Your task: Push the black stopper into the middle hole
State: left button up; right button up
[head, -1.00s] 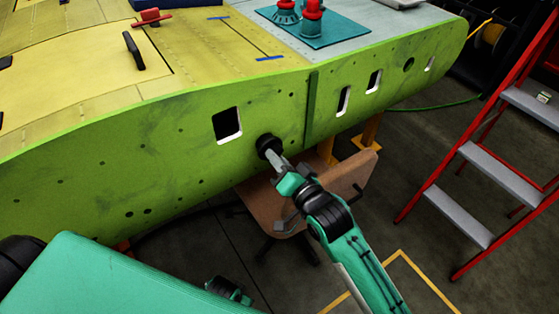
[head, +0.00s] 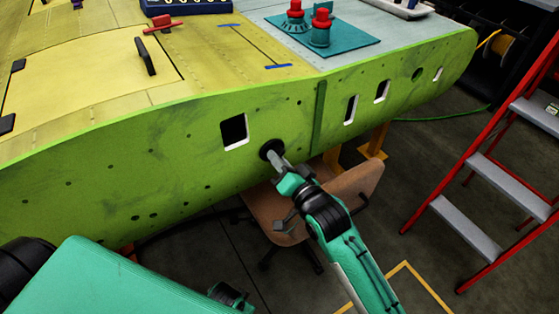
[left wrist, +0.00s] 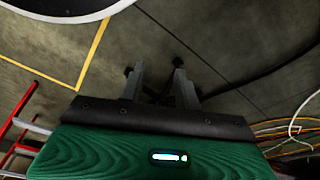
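The black stopper (head: 271,149) is a round dark disc against the green side panel (head: 180,150), just right of the square cutout. It looks nearly flat against the panel and covers whatever hole lies behind it; how deep it sits I cannot tell. My right gripper (head: 276,157) reaches up from below right, its narrow grey fingers close together at the stopper's face. They appear shut on it, though the tips are partly hidden. My left gripper (left wrist: 157,75) shows in the left wrist view with its fingers apart and nothing between them, above the floor.
A square cutout (head: 234,132) and smaller slots pierce the panel. A brown chair (head: 340,195) stands under the wing, close behind my right arm. A red stepladder (head: 485,160) stands at right. Red-topped parts on a teal plate (head: 350,45) lie on the wing.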

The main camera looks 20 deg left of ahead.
jog(key=o, duration=0.5)
